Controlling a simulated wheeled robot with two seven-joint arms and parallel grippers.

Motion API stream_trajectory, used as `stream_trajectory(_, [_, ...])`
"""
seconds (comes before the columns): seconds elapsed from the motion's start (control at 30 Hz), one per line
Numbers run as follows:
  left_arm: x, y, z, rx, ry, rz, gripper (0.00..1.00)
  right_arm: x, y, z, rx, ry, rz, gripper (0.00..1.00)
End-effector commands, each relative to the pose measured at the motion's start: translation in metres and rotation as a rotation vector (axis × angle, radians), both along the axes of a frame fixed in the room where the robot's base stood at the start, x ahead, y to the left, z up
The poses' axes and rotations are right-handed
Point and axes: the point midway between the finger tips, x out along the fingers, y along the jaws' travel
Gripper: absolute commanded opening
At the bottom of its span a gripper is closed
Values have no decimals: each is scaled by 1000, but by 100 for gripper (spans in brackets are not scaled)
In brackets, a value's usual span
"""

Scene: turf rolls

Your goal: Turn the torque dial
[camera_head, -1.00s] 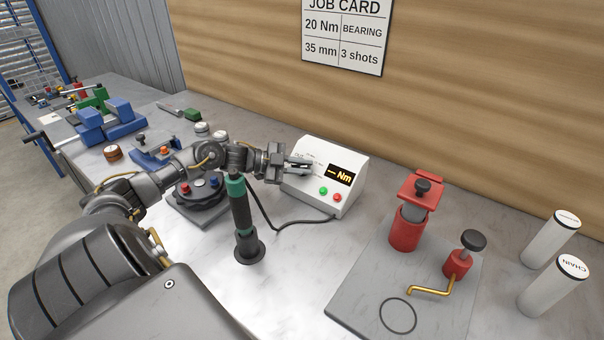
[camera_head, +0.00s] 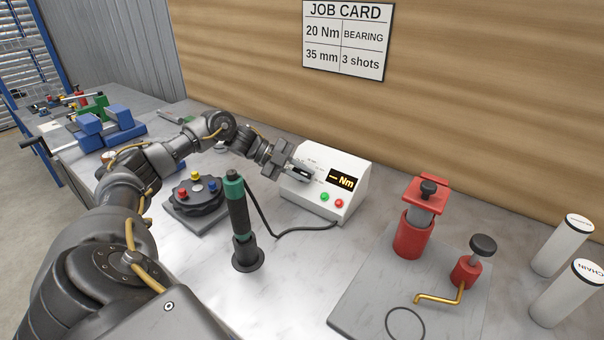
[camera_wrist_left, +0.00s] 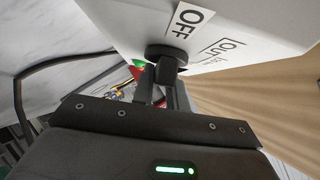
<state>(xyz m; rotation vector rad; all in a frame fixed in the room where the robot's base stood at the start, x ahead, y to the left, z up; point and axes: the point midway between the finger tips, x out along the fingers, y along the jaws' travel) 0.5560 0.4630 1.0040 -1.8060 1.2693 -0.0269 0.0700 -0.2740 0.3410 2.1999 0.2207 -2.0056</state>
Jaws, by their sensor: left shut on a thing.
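The white controller box (camera_head: 326,190) stands on the bench against the wooden wall, its display reading "– Nm" above a green and a red button. My left gripper (camera_head: 302,173) is at the left part of its sloped face. In the left wrist view the gripper (camera_wrist_left: 163,82) is shut on the black torque dial (camera_wrist_left: 168,56), next to a label "OFF" on the box (camera_wrist_left: 240,22). In the head view the gripper hides the dial. The dial's exact setting cannot be told. My right gripper is not in view.
A green-and-black screwdriver tool (camera_head: 238,215) stands upright in front of the box, its cable running to the box. A round black fixture (camera_head: 197,197) with coloured knobs is to its left. Red grease devices (camera_head: 410,235) stand on a grey plate at right. A job card (camera_head: 346,40) reads 20 Nm.

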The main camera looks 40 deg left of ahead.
Motion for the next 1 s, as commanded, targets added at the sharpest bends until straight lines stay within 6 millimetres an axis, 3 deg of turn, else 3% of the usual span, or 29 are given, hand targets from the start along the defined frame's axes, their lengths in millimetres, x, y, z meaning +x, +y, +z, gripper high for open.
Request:
stream_trajectory(0.27, [0, -1, -1, 0, 2, -3, 0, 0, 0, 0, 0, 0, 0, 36])
stream_trajectory(0.3, [-1, -1, -1, 0, 2, -3, 16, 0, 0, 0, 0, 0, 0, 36])
stream_trajectory(0.47, [-1, -1, -1, -1, 1, -3, 36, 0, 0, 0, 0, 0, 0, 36])
stream_trajectory(0.77, [-1, 1, 0, 0, 0, 0, 36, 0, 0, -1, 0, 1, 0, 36])
stream_trajectory(1.0, [-16, 27, 13, 2, -1, 4, 36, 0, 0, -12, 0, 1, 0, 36])
